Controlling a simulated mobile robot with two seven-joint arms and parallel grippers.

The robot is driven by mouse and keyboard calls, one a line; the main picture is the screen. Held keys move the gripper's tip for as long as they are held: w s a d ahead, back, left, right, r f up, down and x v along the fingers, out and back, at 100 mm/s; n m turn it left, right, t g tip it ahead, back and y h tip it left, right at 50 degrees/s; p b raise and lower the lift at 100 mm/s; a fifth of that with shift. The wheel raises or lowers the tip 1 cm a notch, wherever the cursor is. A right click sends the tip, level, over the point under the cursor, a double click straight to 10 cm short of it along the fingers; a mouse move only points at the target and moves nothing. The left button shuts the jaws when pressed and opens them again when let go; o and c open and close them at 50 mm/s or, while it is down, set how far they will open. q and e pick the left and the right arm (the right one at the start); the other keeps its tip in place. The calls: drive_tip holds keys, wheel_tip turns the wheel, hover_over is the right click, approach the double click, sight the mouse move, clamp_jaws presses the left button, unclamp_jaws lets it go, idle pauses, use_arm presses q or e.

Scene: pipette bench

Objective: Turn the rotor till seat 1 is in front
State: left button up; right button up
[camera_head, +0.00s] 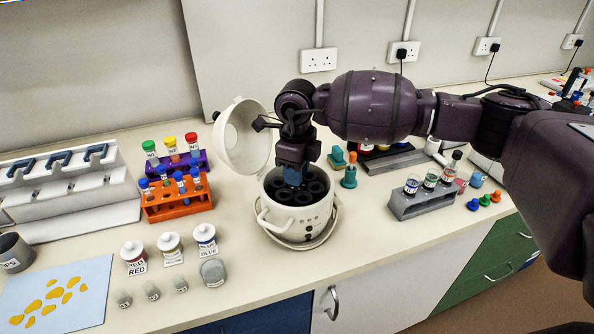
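The white centrifuge (284,221) stands in the middle of the bench with its round lid (243,137) open, tilted up to the left. Its dark rotor (312,187) shows inside the bowl with several round seats. I cannot read any seat number. My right gripper (293,178) points down into the bowl over the rotor's middle, with a blue part at its lower end. Its fingertips and the rotor's hub are hidden, so I cannot tell whether it is open or shut. My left gripper is not in view.
An orange rack (179,211) and a purple rack with capped tubes stand left of the centrifuge. Jars labelled red (133,256) and blue (205,238) stand at the front left. A grey rack (422,202) with vials stands to the right. Bare bench lies in front of the centrifuge.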

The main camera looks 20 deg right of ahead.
drive_tip(key=shift+o, duration=1.2)
drive_tip(key=shift+r, duration=0.4)
wheel_tip(320, 180, up, 10)
drive_tip(key=shift+b, duration=0.3)
